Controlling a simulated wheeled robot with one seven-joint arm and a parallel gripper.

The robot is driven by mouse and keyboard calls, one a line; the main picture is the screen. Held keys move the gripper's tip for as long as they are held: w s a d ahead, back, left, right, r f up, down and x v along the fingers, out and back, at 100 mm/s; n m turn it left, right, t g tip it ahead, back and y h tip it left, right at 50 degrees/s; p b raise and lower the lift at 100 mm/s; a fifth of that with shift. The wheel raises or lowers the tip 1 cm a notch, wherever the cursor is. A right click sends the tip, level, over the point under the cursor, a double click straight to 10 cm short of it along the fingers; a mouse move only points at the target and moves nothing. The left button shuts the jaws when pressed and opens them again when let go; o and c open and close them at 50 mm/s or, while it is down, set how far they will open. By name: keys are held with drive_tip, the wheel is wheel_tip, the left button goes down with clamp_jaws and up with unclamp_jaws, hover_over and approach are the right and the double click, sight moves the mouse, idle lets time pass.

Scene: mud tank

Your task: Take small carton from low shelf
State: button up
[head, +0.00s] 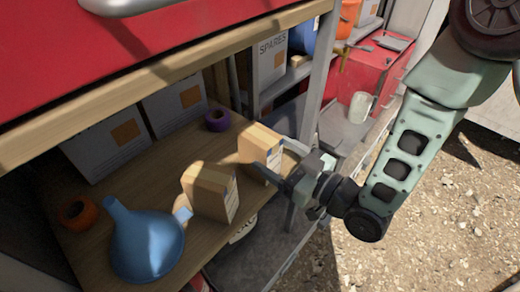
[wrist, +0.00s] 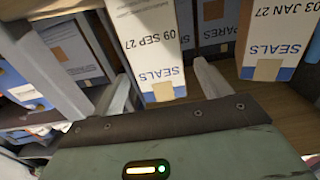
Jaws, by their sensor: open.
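Two small brown cartons with white labels stand on the wooden low shelf (head: 160,170). The farther carton (head: 258,143) is beside my gripper (head: 280,165), near the shelf's right end. In the wrist view this carton (wrist: 152,45) reads "SEALS 09 SEP 27" and shows between the two fingertips of my gripper (wrist: 160,85). The fingers are open, with nothing gripped. I cannot tell whether they touch it. The nearer carton (head: 208,192) stands left of the gripper; in the wrist view a carton (wrist: 278,40) reads "SEALS 03 JAN 27" to the right.
A blue funnel (head: 146,240), an orange roll (head: 77,212) and a purple roll (head: 217,118) are on the shelf. Larger grey boxes (head: 108,140) stand behind. A shelf post (head: 318,75) rises beyond the farther carton. The red upper level (head: 70,60) overhangs the shelf.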

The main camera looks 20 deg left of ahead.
sight(260, 145)
drive_tip(key=p+x, duration=0.1)
drive_tip(key=x, duration=0.1)
drive_tip(key=p+x, duration=0.1)
drive_tip(key=x, duration=0.1)
drive_tip(key=shift+a+r+p, duration=0.15)
drive_tip(key=shift+r+p, duration=0.1)
drive_tip(key=shift+p, duration=0.05)
drive_tip(key=shift+w+a+f, duration=0.1)
drive_tip(key=shift+w+a, duration=0.1)
drive_tip(key=shift+a, duration=0.2)
drive_tip(key=c, duration=1.2)
